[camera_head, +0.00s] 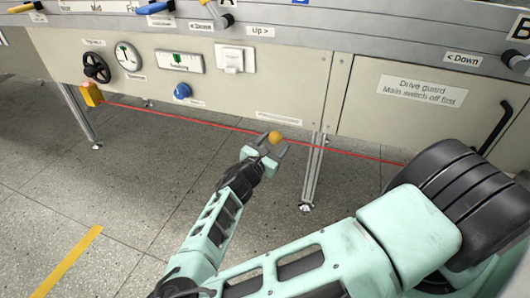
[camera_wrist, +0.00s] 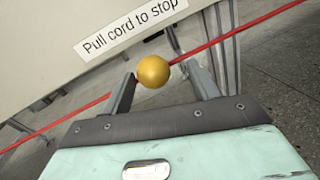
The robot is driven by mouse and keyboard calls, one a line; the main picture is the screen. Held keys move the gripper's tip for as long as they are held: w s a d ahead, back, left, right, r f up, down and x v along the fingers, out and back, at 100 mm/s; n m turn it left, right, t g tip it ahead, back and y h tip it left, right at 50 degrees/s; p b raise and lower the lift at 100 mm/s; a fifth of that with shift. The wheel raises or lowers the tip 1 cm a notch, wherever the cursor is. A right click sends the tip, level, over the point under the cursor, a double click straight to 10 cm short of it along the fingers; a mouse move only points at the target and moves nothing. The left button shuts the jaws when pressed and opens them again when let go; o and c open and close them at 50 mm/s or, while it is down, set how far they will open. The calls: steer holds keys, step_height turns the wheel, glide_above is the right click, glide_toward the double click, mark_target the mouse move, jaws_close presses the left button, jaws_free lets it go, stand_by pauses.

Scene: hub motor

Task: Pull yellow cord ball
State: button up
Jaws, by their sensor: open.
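The yellow cord ball (camera_head: 274,138) sits on a red cord (camera_head: 185,119) that runs below the machine's front panel. In the wrist view the ball (camera_wrist: 153,71) shows between the tips of my two fingers, with a gap on either side. My gripper (camera_head: 267,152) is open around or just short of the ball; the exact depth is hard to tell. In the wrist view the red cord (camera_wrist: 228,36) passes behind the ball and slants up to the right.
A label "Pull cord to stop" (camera_wrist: 130,28) is on the panel above. A yellow switch box (camera_head: 91,94) holds the cord's left end. A support leg (camera_head: 314,172) stands right of my gripper. The floor (camera_head: 130,190) is clear at left.

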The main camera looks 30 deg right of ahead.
steer(key=p+v, duration=0.5)
steer(key=v, duration=1.2)
steer(key=shift+a, duration=0.1)
